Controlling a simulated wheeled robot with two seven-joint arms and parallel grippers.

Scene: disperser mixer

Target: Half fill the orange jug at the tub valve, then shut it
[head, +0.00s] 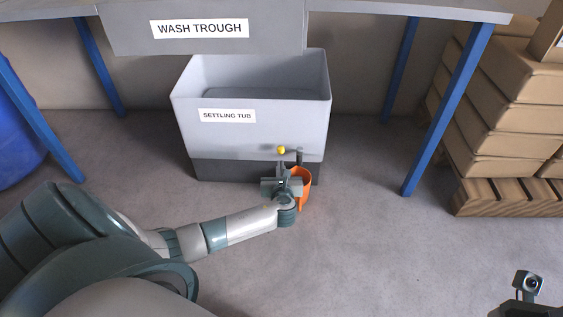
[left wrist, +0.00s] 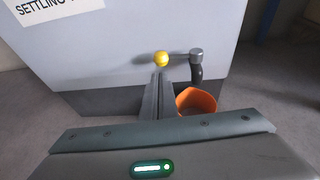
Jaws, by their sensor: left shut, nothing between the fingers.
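The orange jug (head: 305,188) stands on the floor in front of the grey settling tub (head: 255,146), beneath the valve spout (head: 299,156). It also shows in the left wrist view (left wrist: 197,101), partly hidden by my fingers; I cannot make out its fill level. The valve's yellow knob (head: 281,150) shows left of the spout, also in the left wrist view (left wrist: 161,59). No stream is visible under the spout. My left gripper (head: 284,168) is shut and empty, its fingertips just below the knob and left of the jug; I cannot tell whether they touch the knob.
The wash trough (head: 205,40) and its bench overhang the tub, with blue legs (head: 445,115) on both sides. Stacked boxes (head: 510,120) on a wooden pallet (head: 515,198) stand at right. A blue barrel (head: 15,130) is at far left.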

